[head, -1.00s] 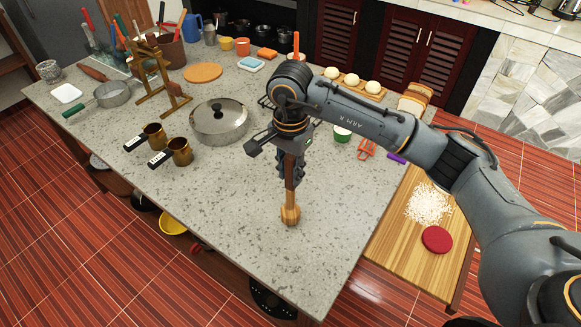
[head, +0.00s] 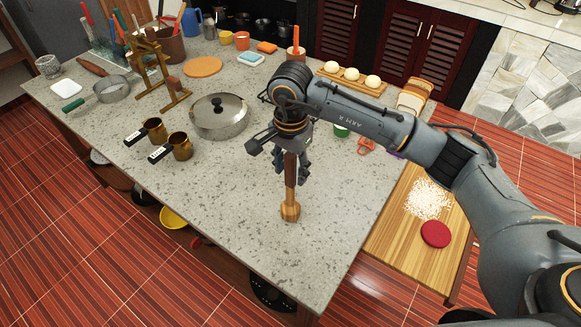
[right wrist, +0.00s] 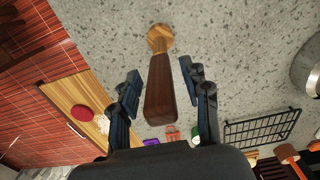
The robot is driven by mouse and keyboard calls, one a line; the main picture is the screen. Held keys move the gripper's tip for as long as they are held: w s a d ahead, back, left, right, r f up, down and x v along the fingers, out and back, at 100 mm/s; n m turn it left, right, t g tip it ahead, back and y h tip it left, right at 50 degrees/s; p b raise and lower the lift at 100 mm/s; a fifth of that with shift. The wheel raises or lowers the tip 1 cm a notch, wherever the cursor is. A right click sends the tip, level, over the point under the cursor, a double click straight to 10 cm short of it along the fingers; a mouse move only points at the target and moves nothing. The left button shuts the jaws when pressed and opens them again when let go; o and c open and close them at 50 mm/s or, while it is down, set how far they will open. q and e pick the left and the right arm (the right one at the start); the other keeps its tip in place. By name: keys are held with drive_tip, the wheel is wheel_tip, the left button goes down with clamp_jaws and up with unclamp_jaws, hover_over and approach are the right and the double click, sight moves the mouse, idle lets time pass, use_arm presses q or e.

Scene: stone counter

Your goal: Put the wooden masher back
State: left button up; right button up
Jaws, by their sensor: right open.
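The wooden masher (head: 290,208) stands upright on the stone counter, its pale round head down and its dark brown handle up. In the right wrist view the masher's dark handle (right wrist: 160,95) points toward the camera, with the head at the far end on the counter. My right gripper (head: 291,164) is over the masher, pointing down. In the right wrist view my right gripper's fingers (right wrist: 163,77) are open on either side of the handle, with gaps visible. My left gripper is not in view.
A lidded pot (head: 218,117) and two brass cups (head: 181,146) stand to the left. A dark wire rack (right wrist: 262,128) shows in the wrist view. A cutting board (head: 400,225) with white shreds is at the right. The counter's front part is bare.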

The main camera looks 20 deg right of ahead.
drive_tip(key=shift+r, duration=0.35)
wheel_tip(320, 180, up, 10)
drive_tip(key=b, duration=0.3)
drive_tip(key=shift+r, duration=0.8)
